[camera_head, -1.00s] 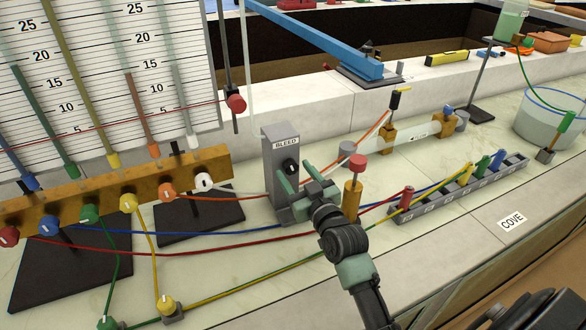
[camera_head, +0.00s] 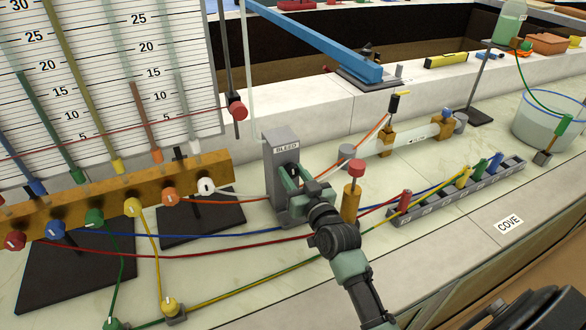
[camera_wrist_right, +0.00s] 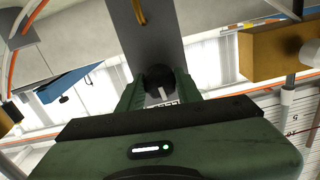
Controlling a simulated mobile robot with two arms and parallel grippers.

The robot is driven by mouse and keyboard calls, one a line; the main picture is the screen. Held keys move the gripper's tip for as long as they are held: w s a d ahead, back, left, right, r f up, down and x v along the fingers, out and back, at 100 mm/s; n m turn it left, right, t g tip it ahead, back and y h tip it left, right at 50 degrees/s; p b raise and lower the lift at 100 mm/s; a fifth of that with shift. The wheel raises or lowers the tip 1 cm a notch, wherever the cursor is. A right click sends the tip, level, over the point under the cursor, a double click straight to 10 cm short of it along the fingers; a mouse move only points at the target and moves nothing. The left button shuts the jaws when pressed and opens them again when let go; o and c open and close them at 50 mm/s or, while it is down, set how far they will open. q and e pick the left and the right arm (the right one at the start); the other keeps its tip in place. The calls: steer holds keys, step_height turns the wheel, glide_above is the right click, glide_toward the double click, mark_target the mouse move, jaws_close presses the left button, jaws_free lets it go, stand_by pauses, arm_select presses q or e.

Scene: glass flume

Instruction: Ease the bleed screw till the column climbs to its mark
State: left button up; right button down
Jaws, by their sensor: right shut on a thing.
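The bleed screw is a black knob (camera_wrist_right: 158,76) with a white line, on the face of the grey block labelled BLEED (camera_head: 283,146). My right gripper (camera_head: 291,178) is shut on the knob, with a green finger on each side of it in the right wrist view (camera_wrist_right: 157,90). In the head view the gripper mostly hides the knob. Several coloured columns stand in tubes before the numbered scale board (camera_head: 105,60) at the left. A thin red line crosses the board to a red knob (camera_head: 238,109) on a rod. My left gripper is out of view.
A brass manifold (camera_head: 110,196) with coloured taps stands below the board. Coloured hoses cross the bench around the block. A brass post with a red cap (camera_head: 355,170) stands close right of my gripper, before a grey numbered rail (camera_head: 435,205). The bench near the COVE label (camera_head: 508,224) is clear.

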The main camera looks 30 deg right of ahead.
steer(key=shift+m, duration=0.7)
steer(key=c, duration=1)
jaws_free()
steer(key=shift+o, duration=0.2)
steer(key=shift+s, duration=0.1)
steer(key=shift+s+f, duration=0.1)
steer(key=shift+s, duration=0.2)
steer(key=s, duration=0.7)
steer(key=shift+a+b, duration=0.2)
steer(key=shift+b, duration=0.2)
